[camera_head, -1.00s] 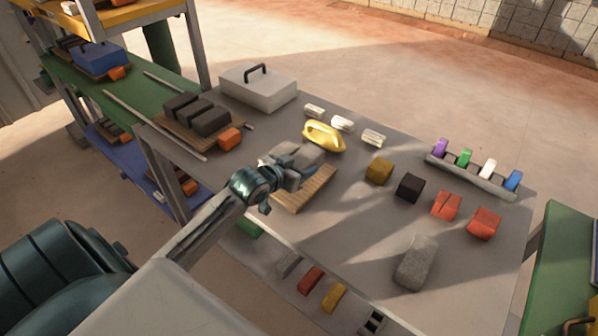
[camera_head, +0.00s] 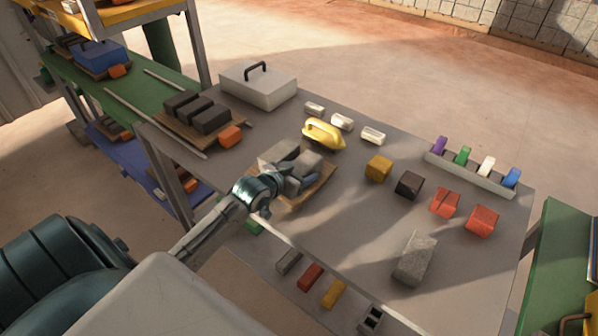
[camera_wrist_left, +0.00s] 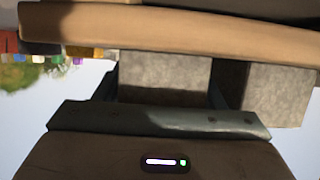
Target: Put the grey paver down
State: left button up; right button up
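The grey paver (camera_head: 309,162) is on a wooden board (camera_head: 318,190) in the middle of the table. In the left wrist view, which looks upside down, the paver (camera_wrist_left: 165,75) lies between my fingers and its base meets the board (camera_wrist_left: 170,25). My left gripper (camera_head: 291,181) appears shut on it, with a finger against each side. A second grey paver (camera_head: 276,154) stands beside it on the board; it also shows in the left wrist view (camera_wrist_left: 280,93). My gripper partly hides both pavers in the head view. My right gripper is not in view.
A yellow handled tool (camera_head: 323,134) and several pale small blocks lie behind the board. Coloured blocks, a rough grey block (camera_head: 414,258) and a slotted rack (camera_head: 470,175) are to the right. A pallet of dark blocks (camera_head: 198,113) is to the left. Bare table lies right of the board.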

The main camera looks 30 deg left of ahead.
pick_arm(q)
jog(key=d+v, duration=0.1)
jog(key=v, duration=1.1)
jog(key=shift+a+p, duration=0.35)
jog(key=shift+a, duration=0.1)
